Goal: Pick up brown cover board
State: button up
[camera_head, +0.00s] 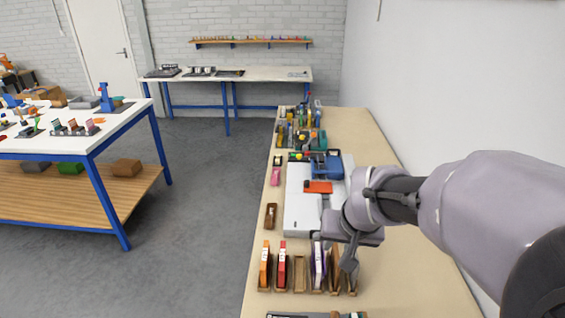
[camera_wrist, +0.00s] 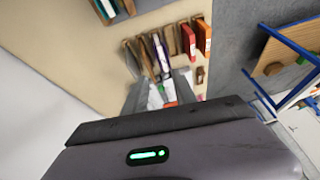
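A wooden rack on the long bench holds upright thin boards. Two brown boards stand at its right end in the head view, one brown board (camera_head: 335,268) next to the purple-and-white one and another at the far right. In the wrist view, brown boards (camera_wrist: 146,60) stand left of the purple-and-white one. I cannot tell which is the brown cover board. My gripper (camera_head: 335,246) is above the right part of the rack, near these boards. The wrist view shows its fingers (camera_wrist: 160,92) apart with a gap between them; it looks empty. The fingers partly hide the boards in the head view.
Orange (camera_head: 265,265) and red (camera_head: 282,266) boards stand close by in the rack. A grey panel (camera_head: 302,212) with a red-orange block (camera_head: 318,187) lies behind it. A wall runs along the bench's right side. Floor (camera_head: 205,220) at left is clear.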

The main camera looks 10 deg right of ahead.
jog(key=p, duration=0.4)
send_near(337, 249)
jog(key=shift+n+g+h, duration=0.3)
jog(key=shift+n, duration=0.1)
jog(key=b+x, duration=0.1)
jog(key=x, duration=0.4)
jog(key=b+x, duration=0.2)
jog(key=x, duration=0.4)
jog(key=shift+w+a, duration=0.25)
jog(key=shift+s+r, duration=0.1)
jog(key=shift+r, duration=0.1)
jog(key=shift+f+b, duration=0.3)
jog(key=shift+b, duration=0.3)
grip_shut()
